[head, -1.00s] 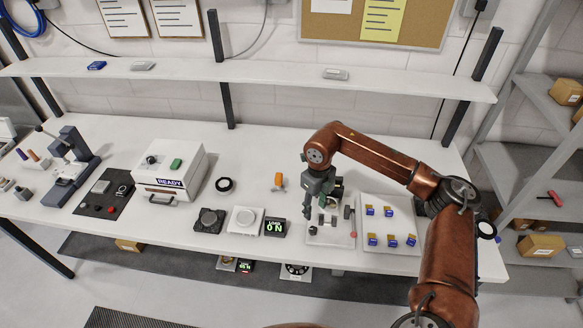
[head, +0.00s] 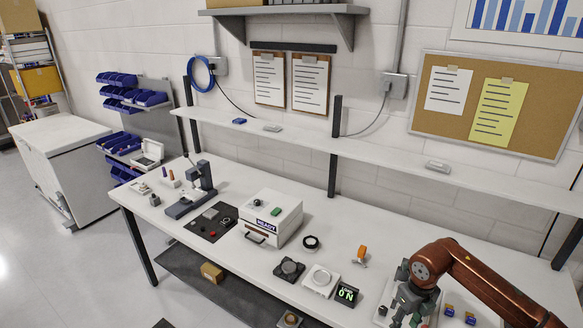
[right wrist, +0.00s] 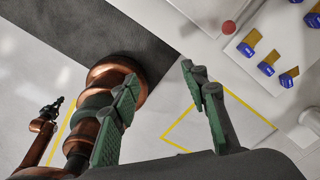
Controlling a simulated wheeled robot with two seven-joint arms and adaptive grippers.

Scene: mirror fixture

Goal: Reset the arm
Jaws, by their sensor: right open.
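My right gripper (head: 408,302) hangs from the copper right arm (head: 478,278) at the lower right of the head view, over or just in front of a light fixture plate (head: 385,312). In the right wrist view the right gripper (right wrist: 160,80) has its green fingers spread with nothing between them. The floor and a dark mat show beyond it. A copper arm with a small dark end, apparently my left gripper (right wrist: 53,108), shows at the left of that view; its jaws are too small to read. The left arm is outside the head view.
Several blue-and-yellow blocks (right wrist: 265,68) sit on a light tray (right wrist: 268,87) beside a red knob (right wrist: 228,27). A white READY box (head: 280,213), black ring (head: 311,243), orange-topped part (head: 361,254) and green display (head: 347,294) stand on the bench. A shelf (head: 385,160) runs above it.

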